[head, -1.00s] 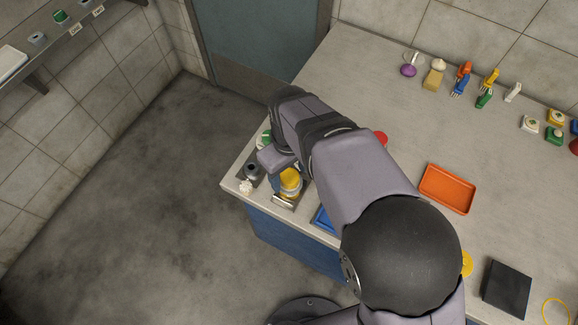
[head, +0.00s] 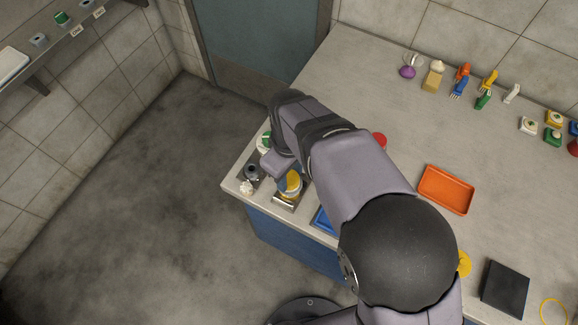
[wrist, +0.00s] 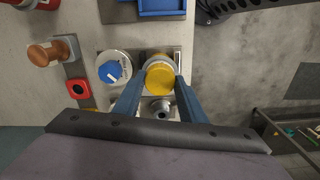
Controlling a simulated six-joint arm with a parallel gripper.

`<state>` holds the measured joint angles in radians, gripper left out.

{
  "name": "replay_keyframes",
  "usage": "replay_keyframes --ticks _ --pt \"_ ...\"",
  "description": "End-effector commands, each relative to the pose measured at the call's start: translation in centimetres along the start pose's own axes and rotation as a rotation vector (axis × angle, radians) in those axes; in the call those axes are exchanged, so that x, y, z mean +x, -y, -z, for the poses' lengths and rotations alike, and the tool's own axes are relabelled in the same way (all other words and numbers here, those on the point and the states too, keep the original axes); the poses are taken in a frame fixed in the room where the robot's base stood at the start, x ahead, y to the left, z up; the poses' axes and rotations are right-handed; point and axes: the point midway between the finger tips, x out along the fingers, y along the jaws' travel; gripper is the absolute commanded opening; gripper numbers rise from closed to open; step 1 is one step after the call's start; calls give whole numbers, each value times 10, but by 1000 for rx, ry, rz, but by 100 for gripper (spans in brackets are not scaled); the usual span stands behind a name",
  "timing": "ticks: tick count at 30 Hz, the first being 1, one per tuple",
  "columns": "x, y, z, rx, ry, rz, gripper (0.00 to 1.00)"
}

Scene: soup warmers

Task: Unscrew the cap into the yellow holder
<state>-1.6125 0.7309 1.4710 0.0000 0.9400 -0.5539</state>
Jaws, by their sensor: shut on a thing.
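A round yellow cap (wrist: 159,79) sits between the two blue fingers of my gripper (wrist: 160,83) in the wrist view, and the fingers are shut on its sides. A pale jar rim (wrist: 156,57) shows just beyond the cap, over a metal plate. I cannot tell whether the cap still sits on its thread. The yellow cap also shows in the head view (head: 292,183), partly under my wrist.
A pale round jar with a blue top (wrist: 112,71) stands close to the left finger. A red square holder (wrist: 77,88) and a wooden knob (wrist: 43,54) lie farther left. A blue tray (head: 323,220) and an orange tray (head: 446,189) lie on the counter, whose middle is mostly clear.

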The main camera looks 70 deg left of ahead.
Motion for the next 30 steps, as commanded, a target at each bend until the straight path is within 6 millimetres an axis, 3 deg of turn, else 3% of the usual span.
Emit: replay_keyframes --ticks 12,30 --pt "-1 0 0 -289 -1 0 8" --pt "-1 0 0 -386 -1 0 8"
